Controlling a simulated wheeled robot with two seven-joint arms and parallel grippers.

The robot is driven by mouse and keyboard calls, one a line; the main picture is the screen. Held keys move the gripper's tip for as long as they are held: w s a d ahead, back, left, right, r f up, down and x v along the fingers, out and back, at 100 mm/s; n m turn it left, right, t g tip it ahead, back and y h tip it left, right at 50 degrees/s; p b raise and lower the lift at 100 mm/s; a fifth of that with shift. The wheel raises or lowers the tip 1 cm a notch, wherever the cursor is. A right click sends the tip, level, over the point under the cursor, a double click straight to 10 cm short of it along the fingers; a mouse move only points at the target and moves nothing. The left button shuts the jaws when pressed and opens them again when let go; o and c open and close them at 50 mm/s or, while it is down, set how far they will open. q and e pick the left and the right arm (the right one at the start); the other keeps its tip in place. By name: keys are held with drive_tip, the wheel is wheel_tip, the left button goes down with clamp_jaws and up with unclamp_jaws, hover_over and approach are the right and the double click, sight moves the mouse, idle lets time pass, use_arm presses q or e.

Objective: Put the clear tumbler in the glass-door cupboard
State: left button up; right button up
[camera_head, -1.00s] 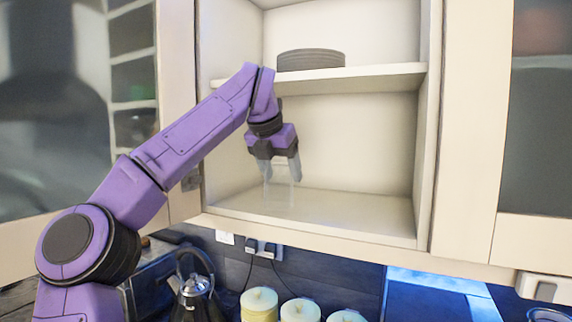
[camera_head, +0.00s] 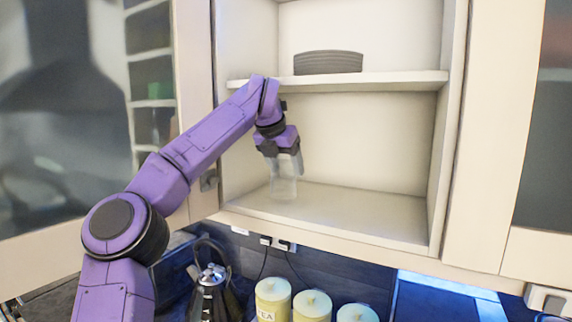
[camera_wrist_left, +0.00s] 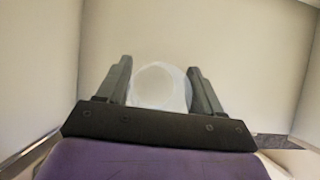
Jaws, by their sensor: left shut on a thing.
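The clear tumbler (camera_head: 284,182) is upright at the left side of the open cupboard's lower compartment. Its base is at or just above the cupboard floor (camera_head: 340,215); I cannot tell which. My left gripper (camera_head: 286,160) points down from above and is shut on the tumbler. In the left wrist view the tumbler's round rim (camera_wrist_left: 160,86) shows between the two fingers of my left gripper (camera_wrist_left: 160,90). The glass door (camera_head: 150,110) stands swung open at the left. My right gripper is not in view.
A middle shelf (camera_head: 400,80) is just above my left wrist and holds a stack of grey plates (camera_head: 328,62). The lower compartment is empty to the tumbler's right. A kettle (camera_head: 210,290) and several canisters (camera_head: 312,305) stand below the cupboard.

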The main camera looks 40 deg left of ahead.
sight(280, 157)
use_arm(q)
drive_tip(key=shift+f+b, duration=0.9)
drive_tip(key=shift+f, duration=0.15)
drive_tip(key=o, duration=1.3)
drive_tip(key=shift+c, duration=0.2)
drive_tip(key=shift+s+r, duration=0.1)
drive_tip(key=shift+r, duration=0.05)
drive_tip(key=shift+s+d+r+y+b, duration=0.25)
drive_tip(key=shift+s+r+y+b, duration=0.35)
drive_tip(key=shift+r, duration=0.3)
drive_tip(key=shift+s+d+r+n+t+y+b, duration=0.1)
drive_tip(key=shift+s+r+n+t+y+b, duration=0.2)
drive_tip(key=shift+r, duration=0.4)
drive_tip(key=shift+s+d+r+y+b, duration=0.1)
drive_tip(key=shift+s+r+y, duration=0.2)
drive_tip(key=shift+s+r, duration=0.25)
drive_tip(key=shift+w, duration=0.15)
